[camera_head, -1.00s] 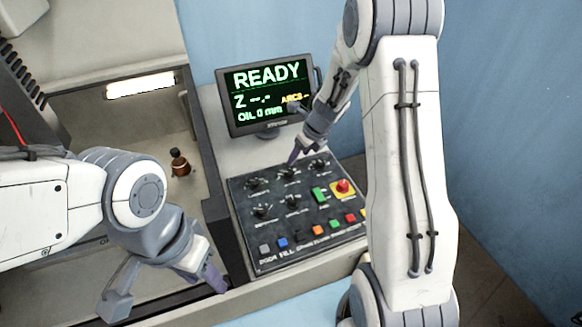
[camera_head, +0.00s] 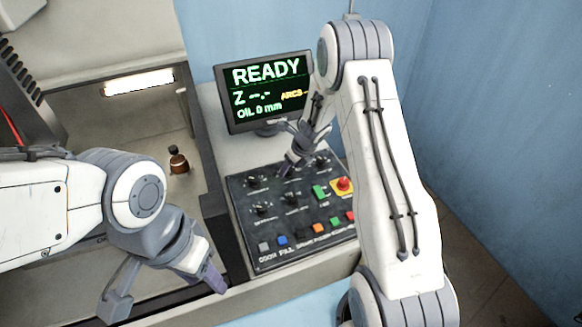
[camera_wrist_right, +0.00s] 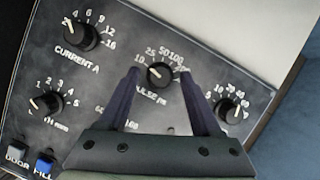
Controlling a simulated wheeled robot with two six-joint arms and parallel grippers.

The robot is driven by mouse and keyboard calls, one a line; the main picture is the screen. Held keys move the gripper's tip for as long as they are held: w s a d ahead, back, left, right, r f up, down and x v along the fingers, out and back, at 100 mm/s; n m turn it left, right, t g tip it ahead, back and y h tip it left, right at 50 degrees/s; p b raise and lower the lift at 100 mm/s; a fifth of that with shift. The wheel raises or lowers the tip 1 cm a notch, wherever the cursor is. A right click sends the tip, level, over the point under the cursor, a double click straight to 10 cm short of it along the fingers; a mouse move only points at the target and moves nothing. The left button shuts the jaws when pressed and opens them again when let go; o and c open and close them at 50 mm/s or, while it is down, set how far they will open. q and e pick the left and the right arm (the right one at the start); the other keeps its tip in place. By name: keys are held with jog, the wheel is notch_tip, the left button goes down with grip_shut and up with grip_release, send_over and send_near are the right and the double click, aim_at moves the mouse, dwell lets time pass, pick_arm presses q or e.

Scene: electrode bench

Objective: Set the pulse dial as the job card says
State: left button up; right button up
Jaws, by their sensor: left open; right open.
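The pulse dial (camera_wrist_right: 159,74) is a black knob with a white pointer line, on the dark control panel (camera_head: 242,207). In the right wrist view its scale shows 10, 25, 50 and 100, and the pointer is turned toward the upper left, near the 10. My right gripper (camera_wrist_right: 160,75) is open, with one finger on each side of the dial; I cannot tell whether they touch it. In the head view my right gripper (camera_head: 287,168) hides the dial. My left gripper (camera_head: 172,300) is open and empty at the front edge of the bench. No job card is in view.
The current dial (camera_wrist_right: 80,36) and other knobs surround the pulse dial. Coloured buttons line the panel's lower edge, near a red stop button (camera_head: 343,184). A monitor (camera_head: 265,90) reads READY. A brown bottle (camera_head: 178,160) stands in the tank area.

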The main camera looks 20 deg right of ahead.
grip_shut()
